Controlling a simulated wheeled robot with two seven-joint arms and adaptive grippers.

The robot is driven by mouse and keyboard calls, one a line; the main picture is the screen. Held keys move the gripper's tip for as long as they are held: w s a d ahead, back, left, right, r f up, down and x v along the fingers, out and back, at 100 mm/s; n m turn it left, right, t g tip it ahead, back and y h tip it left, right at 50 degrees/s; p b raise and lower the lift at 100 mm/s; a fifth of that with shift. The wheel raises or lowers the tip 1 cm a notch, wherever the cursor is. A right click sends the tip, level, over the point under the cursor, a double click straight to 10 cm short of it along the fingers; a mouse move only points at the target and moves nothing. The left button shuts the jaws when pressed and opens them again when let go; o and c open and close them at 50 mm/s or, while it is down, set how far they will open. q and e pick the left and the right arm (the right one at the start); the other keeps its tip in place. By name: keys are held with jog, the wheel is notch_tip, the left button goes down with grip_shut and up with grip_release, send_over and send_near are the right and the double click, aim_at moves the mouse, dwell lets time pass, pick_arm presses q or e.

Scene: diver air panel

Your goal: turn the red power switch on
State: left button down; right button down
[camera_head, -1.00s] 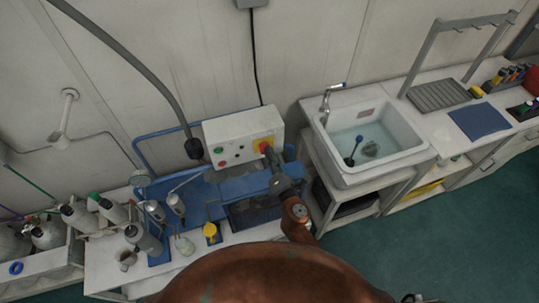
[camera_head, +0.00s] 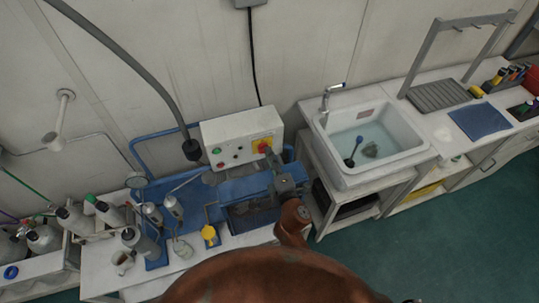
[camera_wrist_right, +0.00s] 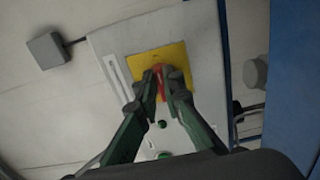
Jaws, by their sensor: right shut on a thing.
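The red power switch (camera_head: 262,148) sits on a yellow plate on the white control box (camera_head: 228,131), above the blue bench unit. My right gripper (camera_head: 267,154) reaches up to the switch from below right. In the right wrist view, the two fingers of my right gripper (camera_wrist_right: 165,84) are shut on the red switch (camera_wrist_right: 158,69), one on either side of its handle. The yellow plate (camera_wrist_right: 137,75) shows around it. The fingers cover part of the handle, so its exact angle is hard to read. My left gripper is not in view.
A green button (camera_wrist_right: 162,124) lies close to the fingers on the box face. A blue frame (camera_wrist_right: 295,70) stands at the right of the wrist view. The sink (camera_head: 372,140) is right of the box; several grey cylinders (camera_head: 75,220) stand at left.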

dwell(0.4)
jog(key=c, duration=2.1)
grip_release()
jog(key=v, duration=1.2)
